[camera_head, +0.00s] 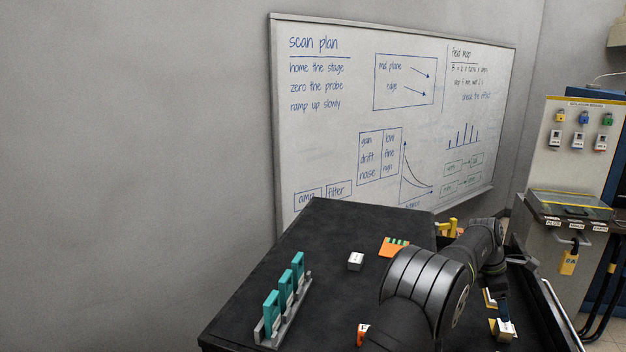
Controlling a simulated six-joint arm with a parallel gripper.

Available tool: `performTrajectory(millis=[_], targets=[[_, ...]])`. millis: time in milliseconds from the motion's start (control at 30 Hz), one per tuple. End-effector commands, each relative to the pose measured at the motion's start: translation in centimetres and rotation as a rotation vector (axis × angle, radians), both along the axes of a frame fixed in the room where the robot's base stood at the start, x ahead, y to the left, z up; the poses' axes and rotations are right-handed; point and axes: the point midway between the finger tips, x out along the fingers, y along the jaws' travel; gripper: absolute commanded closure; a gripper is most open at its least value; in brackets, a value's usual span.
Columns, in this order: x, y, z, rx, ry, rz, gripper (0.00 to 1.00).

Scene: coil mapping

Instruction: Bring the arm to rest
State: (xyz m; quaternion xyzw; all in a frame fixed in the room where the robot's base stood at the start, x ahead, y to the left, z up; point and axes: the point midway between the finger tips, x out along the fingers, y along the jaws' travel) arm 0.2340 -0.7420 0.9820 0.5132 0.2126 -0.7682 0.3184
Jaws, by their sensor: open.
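My arm rises from the bottom of the picture over the right part of the dark bench (330,225). It bends near the bench's far right side. What looks like my gripper (521,254) points right, beyond the bend, at the bench's right edge. It is small and partly covered by my arm, with its jaws apart. I see nothing held between them.
A grey rack (283,322) with teal upright pieces stands at the bench's left. A white block (355,261) and an orange piece (393,246) lie mid-bench. A small box (502,331) sits close to my arm. A cabinet with padlocks (577,140) stands right.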

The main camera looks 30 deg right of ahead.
Motion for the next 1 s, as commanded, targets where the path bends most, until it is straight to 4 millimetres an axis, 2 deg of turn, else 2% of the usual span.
performTrajectory(millis=[167, 300, 767, 800, 1000], targets=[[1.1, 1.0, 3.5, -0.002, -0.001, 0.002, 0.33], [0.1, 0.2, 0.4, 0.005, 0.002, -0.001, 0.33], [-2.4, -2.3, -8.2, 0.003, 0.001, -0.001, 0.33], [-2.3, -2.4, -8.1, -0.001, -0.001, 0.001, 0.33], [-2.3, -2.3, -3.5, -0.003, -0.002, 0.0, 0.33]])
